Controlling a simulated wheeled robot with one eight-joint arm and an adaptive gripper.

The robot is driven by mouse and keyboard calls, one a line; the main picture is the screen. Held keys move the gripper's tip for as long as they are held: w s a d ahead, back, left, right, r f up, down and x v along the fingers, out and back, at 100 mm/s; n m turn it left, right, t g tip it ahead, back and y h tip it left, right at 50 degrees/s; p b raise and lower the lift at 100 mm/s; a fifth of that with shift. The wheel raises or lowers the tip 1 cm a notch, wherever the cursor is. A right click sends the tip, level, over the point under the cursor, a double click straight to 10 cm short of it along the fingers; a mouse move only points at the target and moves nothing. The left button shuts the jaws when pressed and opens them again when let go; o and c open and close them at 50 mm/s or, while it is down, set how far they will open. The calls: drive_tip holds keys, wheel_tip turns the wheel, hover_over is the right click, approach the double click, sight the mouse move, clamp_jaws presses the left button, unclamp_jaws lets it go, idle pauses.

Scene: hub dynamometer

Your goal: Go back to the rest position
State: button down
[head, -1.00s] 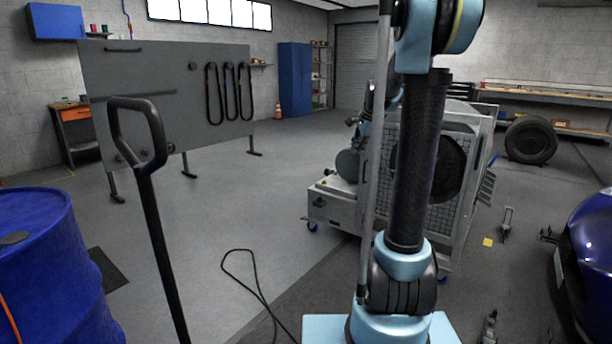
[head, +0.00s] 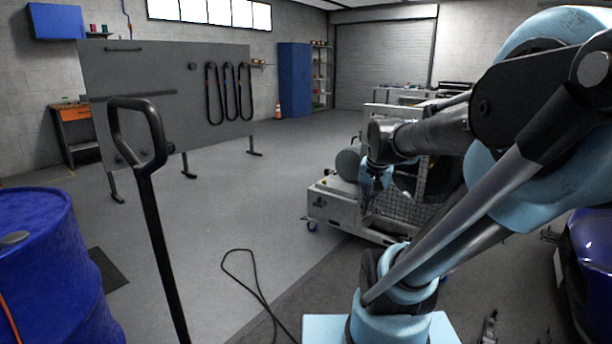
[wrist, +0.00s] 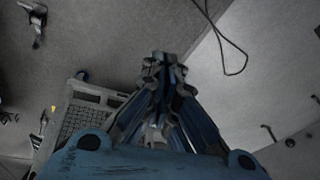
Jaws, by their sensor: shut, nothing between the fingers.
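My gripper (wrist: 163,68) shows in the middle of the wrist view, pointing down at the floor, with its fingers together and nothing between them. In the head view my gripper (head: 368,200) hangs at the end of my folded arm, in front of the dynamometer cart (head: 335,208). I cannot tell from the head view how far it is from the cart. My arm covers much of the cart and the right part of the head view. In the wrist view a corner of the cart (wrist: 80,110) shows at the left, below my wrist.
A blue barrel (head: 50,265) and a black upright handle (head: 160,230) stand at the left. A grey panel with hanging belts (head: 160,90) is behind them. A black cable (head: 245,280) lies on the floor. A blue car (head: 592,250) is at the right.

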drive_tip(key=s+f+n+g, duration=0.1)
drive_tip(key=s+f+n, duration=0.3)
drive_tip(key=s+f, duration=0.4)
drive_tip(key=s, duration=0.3)
drive_tip(key=shift+d+f+n+h, duration=0.3)
drive_tip(key=shift+d+n, duration=0.05)
drive_tip(key=shift+n, duration=0.05)
